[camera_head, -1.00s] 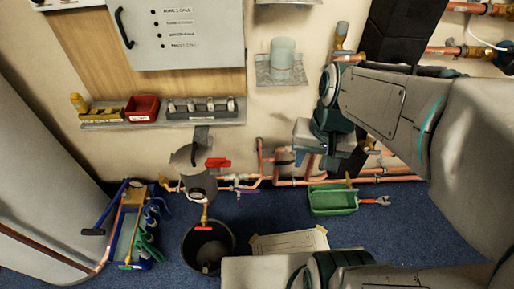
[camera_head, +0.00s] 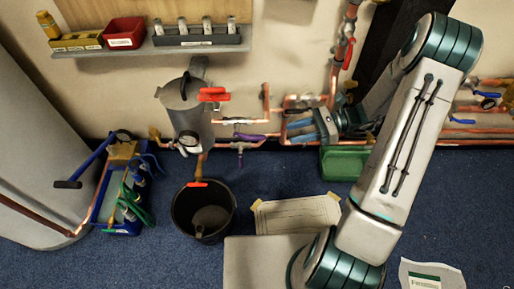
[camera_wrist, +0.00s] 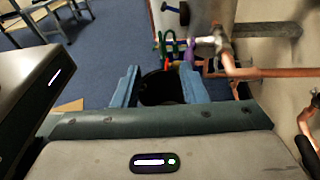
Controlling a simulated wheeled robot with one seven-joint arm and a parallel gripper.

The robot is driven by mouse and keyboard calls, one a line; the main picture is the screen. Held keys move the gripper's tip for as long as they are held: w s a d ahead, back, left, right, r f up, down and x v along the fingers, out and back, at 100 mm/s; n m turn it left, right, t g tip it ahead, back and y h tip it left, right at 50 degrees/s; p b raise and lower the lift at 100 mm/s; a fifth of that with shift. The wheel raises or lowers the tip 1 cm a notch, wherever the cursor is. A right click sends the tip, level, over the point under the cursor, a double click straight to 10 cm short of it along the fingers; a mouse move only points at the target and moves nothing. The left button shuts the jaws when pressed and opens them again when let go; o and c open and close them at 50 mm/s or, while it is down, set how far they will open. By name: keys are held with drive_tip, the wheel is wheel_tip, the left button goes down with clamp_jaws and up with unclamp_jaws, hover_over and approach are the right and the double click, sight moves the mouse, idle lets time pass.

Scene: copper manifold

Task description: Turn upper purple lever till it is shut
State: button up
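The purple lever (camera_head: 250,137) lies roughly along the low horizontal copper pipe in the head view, right of the grey cylindrical vessel (camera_head: 190,112). In the wrist view a small purple patch (camera_wrist: 187,56) shows beyond the right finger, beside the pipework. My gripper (camera_head: 297,131) is to the right of the lever, apart from it, with its blue fingers pointing left. In the wrist view my gripper (camera_wrist: 160,72) is open, with nothing held between its fingers.
Red levers sit on the vessel's upper outlet (camera_head: 213,95) and above the black bucket (camera_head: 203,212). Copper pipes run close around my gripper. A green tray (camera_head: 343,163) is below it. A blue crate (camera_head: 125,200) stands at the left.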

sight(257, 138)
wheel_tip(257, 138, down, 7)
drive_tip(key=w+d+m+t+y+b, duration=0.2)
drive_tip(key=w+m+t, duration=0.1)
drive_tip(key=m, duration=0.1)
drive_tip(key=a+b, duration=0.1)
drive_tip(key=a, duration=0.3)
drive_tip(key=a+b, duration=0.1)
drive_tip(key=a, duration=0.4)
drive_tip(key=a+b, duration=0.2)
drive_tip(key=a, duration=0.2)
drive_tip(key=shift+w+a, duration=0.25)
drive_tip(key=shift+a, duration=0.15)
clamp_jaws()
